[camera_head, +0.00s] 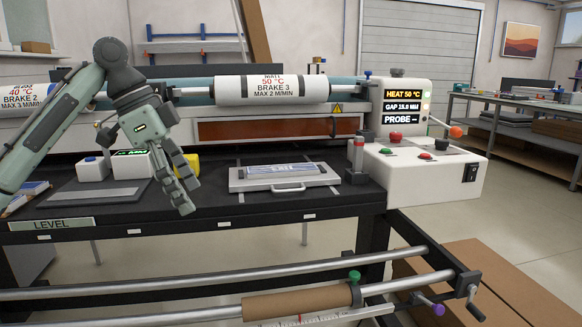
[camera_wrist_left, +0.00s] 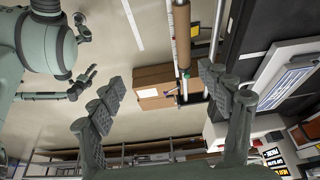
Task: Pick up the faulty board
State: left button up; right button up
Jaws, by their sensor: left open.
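A flat panel with dark mirrored lettering (camera_head: 283,170) lies on a pale tray with a front handle (camera_head: 240,183), on the black bench. I cannot tell whether this is the faulty board. Part of the panel shows at the right of the left wrist view (camera_wrist_left: 288,80). My left gripper (camera_head: 190,196) is open and empty, left of the tray and apart from it, with its fingers pointing down and right. Both fingers show in the left wrist view (camera_wrist_left: 160,78) with nothing between them. A gripper that looks like my right one (camera_wrist_left: 90,77) shows small; its opening is unclear.
A white control box (camera_head: 430,170) with red and green buttons stands right of the tray. White boxes (camera_head: 93,169) and a yellow item (camera_head: 186,164) sit left. A printed roller (camera_head: 272,90) spans behind; rails (camera_head: 200,292) run in front.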

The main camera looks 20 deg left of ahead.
aim_at(286, 170)
jog(key=i, duration=1.15)
